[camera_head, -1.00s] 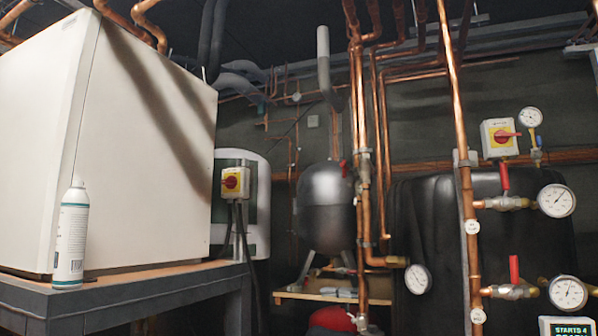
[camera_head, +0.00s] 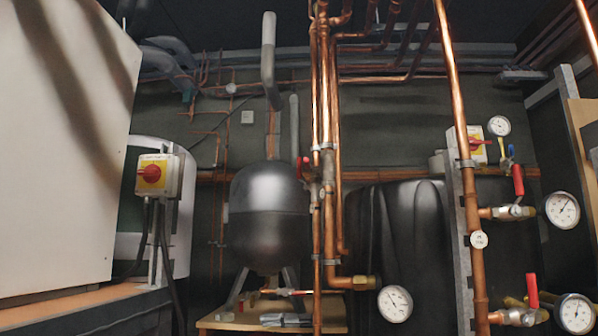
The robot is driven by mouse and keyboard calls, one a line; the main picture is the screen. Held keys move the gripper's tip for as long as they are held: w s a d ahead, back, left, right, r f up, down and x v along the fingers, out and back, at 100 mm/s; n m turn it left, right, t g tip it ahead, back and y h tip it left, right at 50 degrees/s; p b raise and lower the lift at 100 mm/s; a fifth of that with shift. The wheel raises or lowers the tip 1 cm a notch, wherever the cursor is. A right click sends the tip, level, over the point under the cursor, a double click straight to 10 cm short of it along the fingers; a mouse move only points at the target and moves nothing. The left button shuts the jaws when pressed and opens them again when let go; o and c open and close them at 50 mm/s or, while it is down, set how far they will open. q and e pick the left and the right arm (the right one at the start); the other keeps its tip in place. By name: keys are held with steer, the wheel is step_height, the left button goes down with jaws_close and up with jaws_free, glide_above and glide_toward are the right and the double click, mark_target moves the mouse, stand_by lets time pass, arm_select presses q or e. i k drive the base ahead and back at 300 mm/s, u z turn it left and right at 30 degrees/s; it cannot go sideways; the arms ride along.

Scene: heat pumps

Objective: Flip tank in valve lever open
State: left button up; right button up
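Two valves with red levers branch off the copper pipe at the right. The upper red lever (camera_head: 518,180) stands upright on its valve, beside a round gauge (camera_head: 562,210). The lower red lever (camera_head: 532,291) also stands upright, beside another gauge (camera_head: 575,313) cut by the bottom edge. A further red handle (camera_head: 304,169) sits on the middle pipes by the grey tank (camera_head: 267,218). A round tag (camera_head: 479,240) hangs on the right pipe; its writing is too small to read. I cannot tell which lever is the tank in valve. Neither gripper is in view.
A white cabinet (camera_head: 62,150) stands on a bench (camera_head: 110,318) at the left. A yellow box with a red switch (camera_head: 153,173) is mounted beside it. A black tank (camera_head: 400,235) stands behind the pipes. A low gauge (camera_head: 394,303) sticks out at centre.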

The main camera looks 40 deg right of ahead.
mark_target(306, 162)
steer(key=z, duration=0.7)
steer(key=i, duration=0.8)
steer(key=z, duration=0.8)
steer(key=k, duration=0.65)
steer(key=z, duration=0.2)
steer(key=i, duration=1.3)
steer(key=u, duration=0.75)
